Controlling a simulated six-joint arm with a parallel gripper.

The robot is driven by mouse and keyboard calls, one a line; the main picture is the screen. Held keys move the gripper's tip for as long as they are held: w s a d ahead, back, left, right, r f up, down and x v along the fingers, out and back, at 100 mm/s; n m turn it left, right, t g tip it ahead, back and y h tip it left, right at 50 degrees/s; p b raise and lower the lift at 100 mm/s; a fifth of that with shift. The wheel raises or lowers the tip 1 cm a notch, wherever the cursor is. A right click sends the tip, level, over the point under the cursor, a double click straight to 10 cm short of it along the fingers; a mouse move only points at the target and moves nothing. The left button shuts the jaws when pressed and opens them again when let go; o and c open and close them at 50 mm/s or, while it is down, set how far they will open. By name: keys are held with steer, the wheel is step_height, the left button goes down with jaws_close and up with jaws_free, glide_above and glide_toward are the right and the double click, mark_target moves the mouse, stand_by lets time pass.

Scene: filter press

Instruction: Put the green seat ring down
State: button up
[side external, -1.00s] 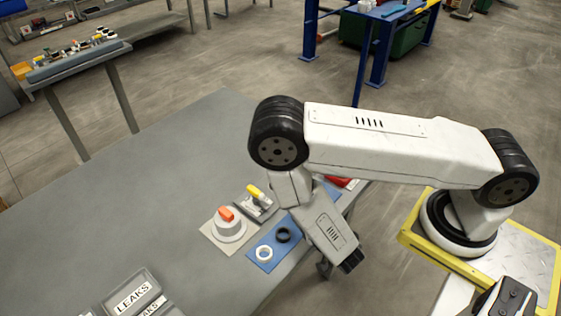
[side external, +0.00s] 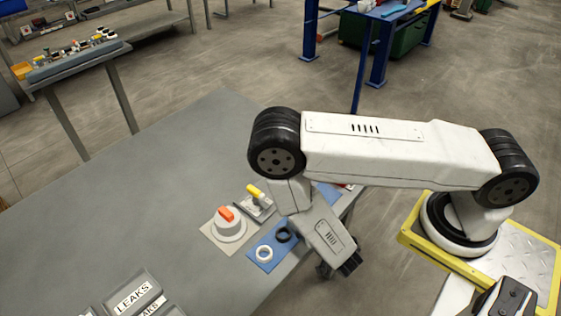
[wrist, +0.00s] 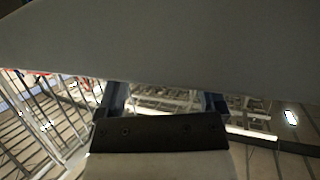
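No green seat ring can be made out in either view. A blue mat (side external: 281,247) lies near the table's edge, with a black ring (side external: 283,235) and a white ring (side external: 264,253) on it. My gripper (side external: 324,270) is mostly hidden behind my wrist link, to the right of the mat in the side view. In the wrist view its two dark fingers (wrist: 164,102) stand apart, but a large grey shape hides their tips. I cannot tell whether they hold anything.
Left of the mat stands a round grey fixture with an orange handle (side external: 226,214); behind it is a part with a yellow handle (side external: 255,193). The grey table (side external: 140,190) is largely clear at left.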

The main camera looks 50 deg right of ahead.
steer(key=shift+s, duration=0.15)
steer(key=v, duration=0.7)
steer(key=shift+s+a, duration=0.15)
steer(key=shift+a, duration=0.05)
stand_by(0.6)
steer(key=shift+r, duration=0.1)
stand_by(0.6)
